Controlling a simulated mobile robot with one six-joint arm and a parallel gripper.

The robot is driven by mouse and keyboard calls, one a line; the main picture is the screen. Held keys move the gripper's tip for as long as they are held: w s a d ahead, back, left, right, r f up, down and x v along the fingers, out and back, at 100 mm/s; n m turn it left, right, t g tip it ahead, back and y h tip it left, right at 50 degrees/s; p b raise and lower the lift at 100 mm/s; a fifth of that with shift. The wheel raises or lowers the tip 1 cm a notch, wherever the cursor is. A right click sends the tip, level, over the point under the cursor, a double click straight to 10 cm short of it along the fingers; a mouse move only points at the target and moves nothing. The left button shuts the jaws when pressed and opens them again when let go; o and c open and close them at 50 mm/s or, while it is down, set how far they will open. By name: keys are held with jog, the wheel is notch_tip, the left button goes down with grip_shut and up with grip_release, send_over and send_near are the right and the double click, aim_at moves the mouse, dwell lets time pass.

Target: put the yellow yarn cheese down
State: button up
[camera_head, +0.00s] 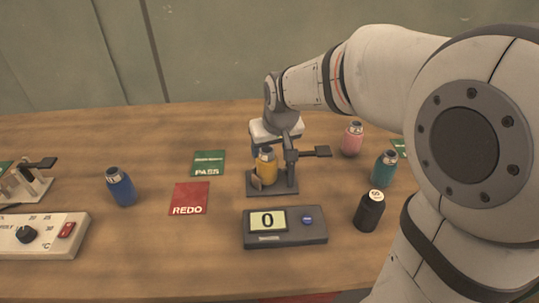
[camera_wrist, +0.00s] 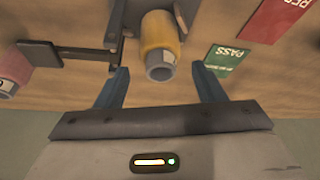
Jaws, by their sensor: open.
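The yellow yarn cheese (camera_head: 266,167) stands upright on a small dark stand (camera_head: 284,185) in the middle of the table. It also shows in the wrist view (camera_wrist: 161,45), its grey tube end toward me. My gripper (camera_wrist: 164,84) is open, with one blue finger on each side of the cheese's near end and a gap to both. In the head view my gripper is just behind and above the cheese, and its fingers are mostly hidden there.
A display box (camera_head: 285,227) reading 0 stands in front of the stand. A black weight (camera_head: 369,210), a teal cheese (camera_head: 385,168) and a pink cheese (camera_head: 351,139) are at right. A blue cheese (camera_head: 121,187), red REDO card (camera_head: 189,198) and green PASS card (camera_head: 208,163) are at left.

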jog(key=s+d+m+g, duration=0.1)
jog(key=s+d, duration=0.2)
jog(key=s, duration=0.4)
jog(key=s+d+f+m+h, duration=0.1)
jog(key=s+d, duration=0.3)
jog(key=s, duration=0.2)
jog(key=s+d+m+g, duration=0.1)
jog(key=s+d, duration=0.2)
jog(key=s, duration=0.4)
jog(key=shift+w+d+r+p, duration=0.1)
jog(key=shift+r+p, duration=1.1)
jog(key=shift+r, duration=0.05)
jog(key=shift+w+r+p, duration=0.1)
jog(key=shift+r+p, duration=1.05)
jog(key=shift+r, duration=0.1)
